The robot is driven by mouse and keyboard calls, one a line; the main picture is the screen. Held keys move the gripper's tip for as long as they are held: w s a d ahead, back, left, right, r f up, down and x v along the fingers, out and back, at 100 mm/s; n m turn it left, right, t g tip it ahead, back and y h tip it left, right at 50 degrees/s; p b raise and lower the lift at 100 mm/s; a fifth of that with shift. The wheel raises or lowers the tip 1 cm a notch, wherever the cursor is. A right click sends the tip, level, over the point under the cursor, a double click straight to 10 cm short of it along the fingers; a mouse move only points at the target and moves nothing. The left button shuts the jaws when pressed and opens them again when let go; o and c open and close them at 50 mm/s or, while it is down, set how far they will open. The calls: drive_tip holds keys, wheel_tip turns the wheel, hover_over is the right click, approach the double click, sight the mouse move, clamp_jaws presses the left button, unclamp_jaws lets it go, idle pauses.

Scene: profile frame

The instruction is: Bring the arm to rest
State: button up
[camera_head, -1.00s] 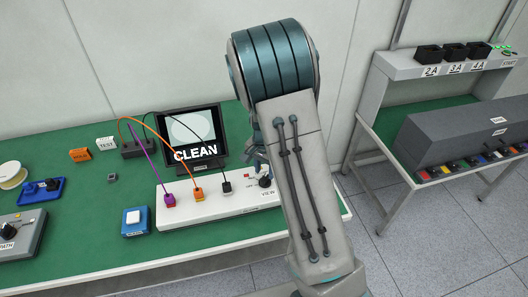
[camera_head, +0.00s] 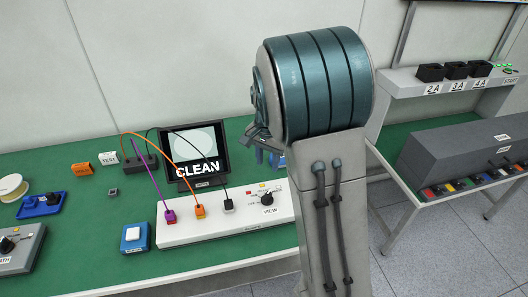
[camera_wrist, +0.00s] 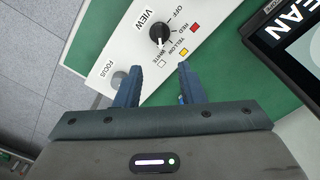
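My arm stands in the right middle of the head view, its large teal-banded joint in front of the bench. My gripper (camera_wrist: 157,85) shows in the wrist view with two blue fingers apart and nothing between them. Its fingers lie over the white panel (camera_wrist: 185,15), close to the VIEW knob (camera_wrist: 160,34), with a visible gap to the knob. In the head view the panel (camera_head: 185,234) and the VIEW knob (camera_head: 267,198) are in clear sight. The gripper is mostly hidden behind my arm there; a blue part (camera_head: 268,156) shows beside the screen.
A screen (camera_head: 195,155) reading CLEAN stands behind the panel. Orange, purple and black cables arch to plugs on the panel. A blue button box (camera_head: 134,238) sits left of it. A second bench (camera_head: 400,185) with a grey box (camera_head: 460,150) stands at the right.

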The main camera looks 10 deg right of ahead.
drive_tip(key=s+r+n+t, duration=0.1)
drive_tip(key=s+r+n, duration=0.3)
drive_tip(key=s, duration=0.7)
drive_tip(key=s+r+n+t, duration=0.2)
drive_tip(key=s+r+n, duration=0.3)
drive_tip(key=s, duration=0.5)
drive_tip(key=shift+s+a, duration=0.35)
drive_tip(key=shift+s, duration=0.05)
idle(0.8)
